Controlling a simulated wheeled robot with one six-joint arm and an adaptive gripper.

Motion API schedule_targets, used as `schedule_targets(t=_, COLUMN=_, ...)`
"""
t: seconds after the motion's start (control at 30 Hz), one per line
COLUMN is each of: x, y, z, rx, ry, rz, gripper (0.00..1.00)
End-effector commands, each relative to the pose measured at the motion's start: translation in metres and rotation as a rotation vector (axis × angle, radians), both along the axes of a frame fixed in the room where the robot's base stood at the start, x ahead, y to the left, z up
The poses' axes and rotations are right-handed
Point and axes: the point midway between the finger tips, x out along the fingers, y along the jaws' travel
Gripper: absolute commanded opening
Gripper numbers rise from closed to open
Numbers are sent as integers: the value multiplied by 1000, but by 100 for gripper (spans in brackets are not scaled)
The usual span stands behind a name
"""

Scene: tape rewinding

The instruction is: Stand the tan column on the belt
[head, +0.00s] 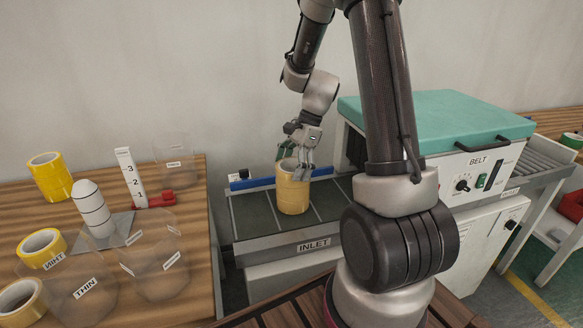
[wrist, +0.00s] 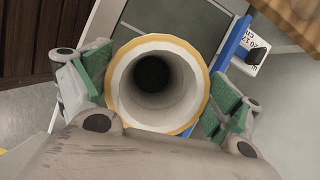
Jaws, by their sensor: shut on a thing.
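The tan column (head: 293,190) is an upright, hollow tan-yellow cylinder over the inlet end of the grey belt (head: 252,214). Its base appears to be at the belt surface; I cannot tell for certain whether it touches. My gripper (head: 296,165) is shut on the upper part of the column. In the wrist view the column's round top rim (wrist: 192,62) and dark hollow core show from above, with the green finger pads of my gripper (wrist: 158,95) on both sides of it.
A blue side rail (head: 252,184) runs behind the belt. The teal-topped belt machine (head: 440,115) stands to the right. The wooden table (head: 190,245) at left holds yellow tape rolls (head: 50,177), a white striped post (head: 92,208), a numbered gauge (head: 130,175) and clear labelled bins (head: 160,265).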

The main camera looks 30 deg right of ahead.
Motion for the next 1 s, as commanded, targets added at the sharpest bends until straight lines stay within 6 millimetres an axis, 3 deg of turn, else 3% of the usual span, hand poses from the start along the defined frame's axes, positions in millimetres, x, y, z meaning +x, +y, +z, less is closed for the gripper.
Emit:
schedule_targets(t=0.2, x=0, y=0, z=-2, rx=0, ry=0, rz=0, gripper=29)
schedule_targets(t=0.23, x=0, y=0, z=-3, rx=0, ry=1, rz=0, gripper=93)
schedule_targets(t=0.27, x=0, y=0, z=-2, rx=0, ry=0, rz=0, gripper=98)
schedule_targets(t=0.73, x=0, y=-1, z=4, rx=0, ry=-2, rz=0, gripper=100)
schedule_targets(t=1.0, x=1, y=-23, z=55, rx=-1, ry=-5, rz=-1, gripper=100)
